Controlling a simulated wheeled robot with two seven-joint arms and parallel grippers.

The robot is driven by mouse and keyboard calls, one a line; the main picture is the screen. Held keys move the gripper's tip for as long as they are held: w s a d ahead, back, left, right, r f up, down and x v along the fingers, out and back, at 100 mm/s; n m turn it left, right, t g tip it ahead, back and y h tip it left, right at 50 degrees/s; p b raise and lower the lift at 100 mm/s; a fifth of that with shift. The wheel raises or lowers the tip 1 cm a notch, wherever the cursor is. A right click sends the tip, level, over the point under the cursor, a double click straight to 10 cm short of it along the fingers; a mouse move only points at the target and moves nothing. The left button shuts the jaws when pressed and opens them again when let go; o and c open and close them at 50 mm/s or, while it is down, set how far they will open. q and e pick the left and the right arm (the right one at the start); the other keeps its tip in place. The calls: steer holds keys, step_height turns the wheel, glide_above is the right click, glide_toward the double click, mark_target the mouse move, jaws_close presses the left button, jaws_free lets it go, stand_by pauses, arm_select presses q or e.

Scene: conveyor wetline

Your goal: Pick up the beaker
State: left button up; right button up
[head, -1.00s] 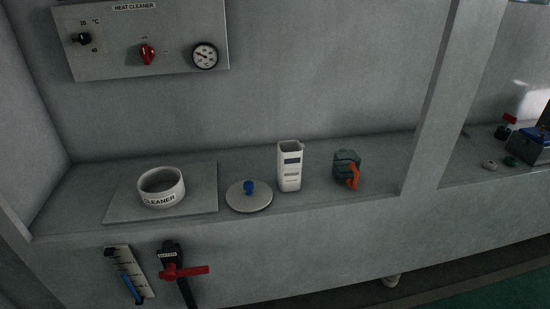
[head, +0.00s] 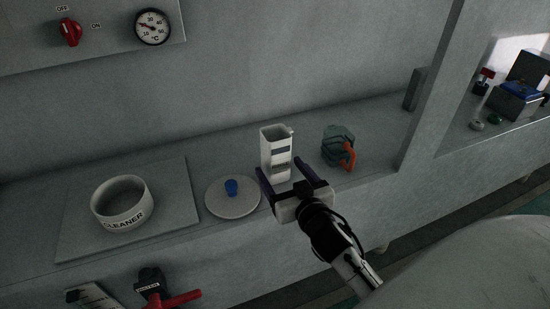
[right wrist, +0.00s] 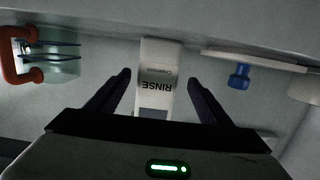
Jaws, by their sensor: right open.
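The beaker is a tall white square container (head: 275,143) with a dark label band, standing upright on the grey shelf. In the right wrist view the white container (right wrist: 156,75) reads "RINSE" and lies between the two fingers. My right gripper (head: 288,180) is open, with one dark finger on each side of the container's lower front. In the right wrist view the open fingers of my right gripper (right wrist: 160,82) show gaps to the container on both sides. My left gripper is not in view.
Left of the container lies a round lid (head: 231,207) with a blue knob. Further left a white "CLEANER" ring-shaped vessel (head: 122,219) sits on a flat plate (head: 75,235). A green object with an orange handle (head: 338,150) stands close on the right. A post (head: 440,90) rises beyond it.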

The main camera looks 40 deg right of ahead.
mark_target(281, 167)
steer(key=x, duration=0.4)
steer(key=shift+d+b, duration=0.15)
steer(key=shift+b, duration=0.2)
steer(key=shift+w+d, duration=0.1)
steer(key=shift+w, duration=0.4)
steer(key=c, duration=1.5)
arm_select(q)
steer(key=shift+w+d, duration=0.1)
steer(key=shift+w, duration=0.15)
arm_select(e)
steer(key=shift+o, duration=0.2)
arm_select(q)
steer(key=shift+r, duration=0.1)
arm_select(e)
steer(key=shift+r, duration=0.25)
steer(key=shift+r+p, duration=0.45)
steer(key=shift+r, duration=0.4)
step_height(281, 167, up, 6)
steer(key=shift+f+p, duration=0.1)
steer(key=shift+p, duration=1)
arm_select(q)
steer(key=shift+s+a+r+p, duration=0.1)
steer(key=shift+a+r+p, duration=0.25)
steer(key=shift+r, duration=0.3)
arm_select(e)
steer(key=shift+r, duration=1.05)
